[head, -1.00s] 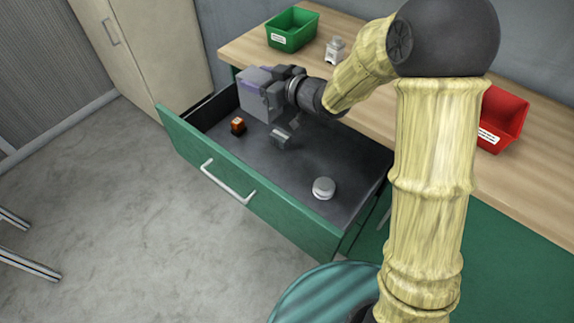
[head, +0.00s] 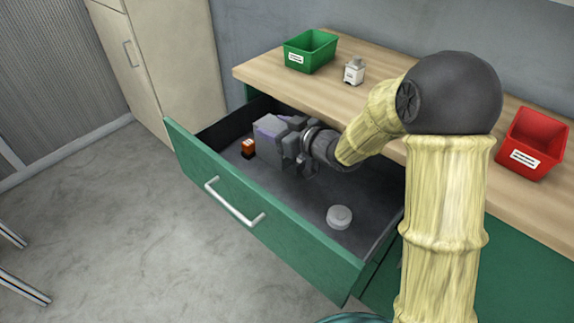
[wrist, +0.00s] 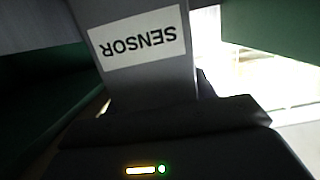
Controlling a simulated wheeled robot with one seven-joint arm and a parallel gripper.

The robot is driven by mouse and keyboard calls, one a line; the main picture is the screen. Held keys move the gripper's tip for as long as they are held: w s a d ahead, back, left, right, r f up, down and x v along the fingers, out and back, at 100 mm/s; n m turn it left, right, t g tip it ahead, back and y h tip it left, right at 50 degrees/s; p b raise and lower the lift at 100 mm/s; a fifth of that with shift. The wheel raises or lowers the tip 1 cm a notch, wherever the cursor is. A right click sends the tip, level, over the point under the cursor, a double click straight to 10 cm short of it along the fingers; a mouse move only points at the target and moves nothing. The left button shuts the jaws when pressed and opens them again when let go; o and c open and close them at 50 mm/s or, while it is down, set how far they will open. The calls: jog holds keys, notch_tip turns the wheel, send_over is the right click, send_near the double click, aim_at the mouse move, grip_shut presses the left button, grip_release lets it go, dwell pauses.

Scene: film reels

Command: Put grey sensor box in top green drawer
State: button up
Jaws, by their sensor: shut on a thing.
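The grey sensor box (head: 268,127) is held inside the open top green drawer (head: 262,232), toward its back left. In the wrist view the box (wrist: 150,75) fills the upper middle, with a white label reading SENSOR upside down. My gripper (head: 290,145) is shut on the box, reaching in from the right. The gripper hides part of the box in the head view. I cannot tell whether the box touches the drawer floor.
A round grey item (head: 339,217) lies near the right end. A green bin (head: 310,51), a small white device (head: 354,71) and a red bin (head: 533,144) stand on the wooden worktop (head: 270,74).

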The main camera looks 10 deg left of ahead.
aim_at(267, 151)
notch_tip(267, 151, down, 4)
jog(key=shift+f+b, duration=0.1)
jog(key=shift+b, duration=0.35)
jog(key=shift+f+b, duration=0.6)
jog(key=shift+f, duration=1.35)
jog(key=shift+r, duration=0.1)
jog(key=o, duration=1.4)
jog(key=shift+o, duration=0.2)
